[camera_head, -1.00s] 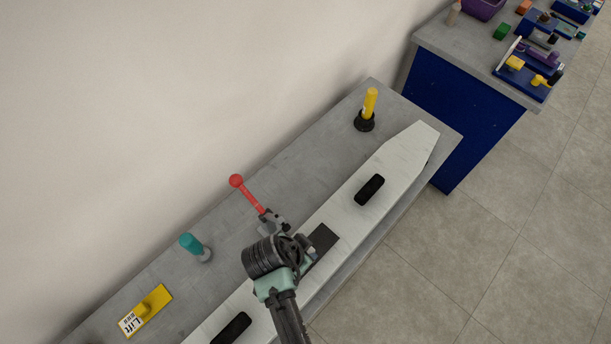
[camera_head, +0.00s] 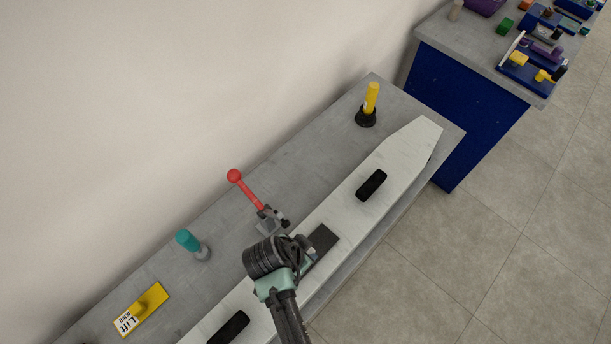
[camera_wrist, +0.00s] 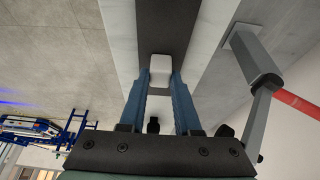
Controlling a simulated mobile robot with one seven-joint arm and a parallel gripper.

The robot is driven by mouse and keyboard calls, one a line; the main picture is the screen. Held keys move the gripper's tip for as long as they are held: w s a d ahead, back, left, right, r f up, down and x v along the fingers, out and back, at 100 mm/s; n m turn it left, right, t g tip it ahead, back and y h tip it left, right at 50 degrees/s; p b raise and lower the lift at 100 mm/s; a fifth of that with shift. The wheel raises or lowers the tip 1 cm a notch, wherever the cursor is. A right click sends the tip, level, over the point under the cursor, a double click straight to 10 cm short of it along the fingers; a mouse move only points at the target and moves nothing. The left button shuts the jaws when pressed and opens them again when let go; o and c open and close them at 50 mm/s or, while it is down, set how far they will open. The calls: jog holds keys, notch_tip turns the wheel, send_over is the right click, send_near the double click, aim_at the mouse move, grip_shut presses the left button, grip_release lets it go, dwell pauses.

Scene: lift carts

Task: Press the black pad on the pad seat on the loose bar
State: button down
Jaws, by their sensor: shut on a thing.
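The loose bar (camera_head: 400,150) is a long pale plank lying along the front of the grey bench. A flat dark rectangle (camera_head: 323,238) lies on its middle; it shows as a dark strip (camera_wrist: 168,25) in the wrist view. I cannot tell whether this is the pad seat or part of the pad. My gripper (camera_head: 306,252) is over the bar at this rectangle's near end. In the wrist view its blue fingers are shut on a small block, pale on top (camera_wrist: 160,68) and dark below, apparently the black pad. Its contact with the bar is hidden.
A clamp with a red handle (camera_head: 247,191) stands close behind my gripper. Black grips (camera_head: 371,185) (camera_head: 229,327) sit on the bar. A yellow-handled tool (camera_head: 371,98), teal knob (camera_head: 187,240) and yellow Lift block (camera_head: 141,309) stand on the bench. Floor right is clear.

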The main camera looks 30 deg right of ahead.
jog(key=c, duration=0.5)
grip_release()
jog(key=shift+c, duration=0.2)
jog(key=b+v, duration=0.1)
jog(key=v, duration=1.2)
jog(key=shift+b, duration=0.35)
jog(key=shift+w+d, duration=0.1)
